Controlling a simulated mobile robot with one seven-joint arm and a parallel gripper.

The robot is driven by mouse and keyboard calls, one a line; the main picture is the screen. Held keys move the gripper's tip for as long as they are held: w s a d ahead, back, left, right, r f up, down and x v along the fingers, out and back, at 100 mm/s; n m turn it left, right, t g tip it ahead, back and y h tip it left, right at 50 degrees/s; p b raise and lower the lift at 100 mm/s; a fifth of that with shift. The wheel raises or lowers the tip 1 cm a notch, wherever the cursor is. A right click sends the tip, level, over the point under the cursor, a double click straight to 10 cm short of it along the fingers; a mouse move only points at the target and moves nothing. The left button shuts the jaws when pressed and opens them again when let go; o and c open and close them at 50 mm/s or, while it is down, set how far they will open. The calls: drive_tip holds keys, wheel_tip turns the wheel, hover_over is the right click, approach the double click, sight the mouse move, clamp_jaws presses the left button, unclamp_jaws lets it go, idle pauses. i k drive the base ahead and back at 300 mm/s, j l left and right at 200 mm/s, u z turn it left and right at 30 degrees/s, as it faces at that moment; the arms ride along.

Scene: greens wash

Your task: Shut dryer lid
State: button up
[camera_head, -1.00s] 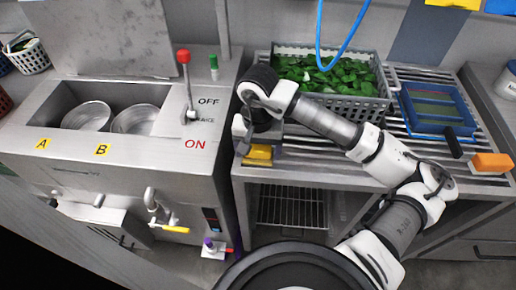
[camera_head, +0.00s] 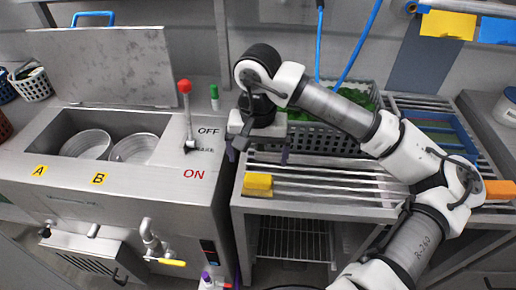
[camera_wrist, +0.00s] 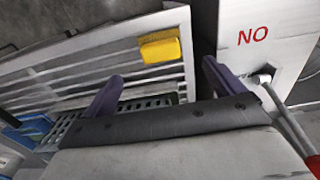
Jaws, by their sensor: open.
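The dryer (camera_head: 130,180) is the steel machine at left in the head view. Its lid (camera_head: 105,68) stands raised and tilted back behind the opening, with a blue handle (camera_head: 93,14) on its top edge. Two round baskets, basket A (camera_head: 86,144) and basket B (camera_head: 133,149), sit in the open well. My gripper (camera_head: 258,155) is open and empty, pointing down over the slatted rack to the right of the dryer. Its two fingers also show in the wrist view (camera_wrist: 160,85). It is apart from the lid.
A red-knobbed lever (camera_head: 185,100) stands up from the dryer's right side, between lid and gripper. A yellow block (camera_head: 257,185) lies on the slatted rack (camera_head: 320,185). A grey crate of greens (camera_head: 325,137) and blue tray (camera_head: 462,135) are behind my arm.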

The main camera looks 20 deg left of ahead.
sight(111, 63)
drive_tip(key=u, duration=1.5)
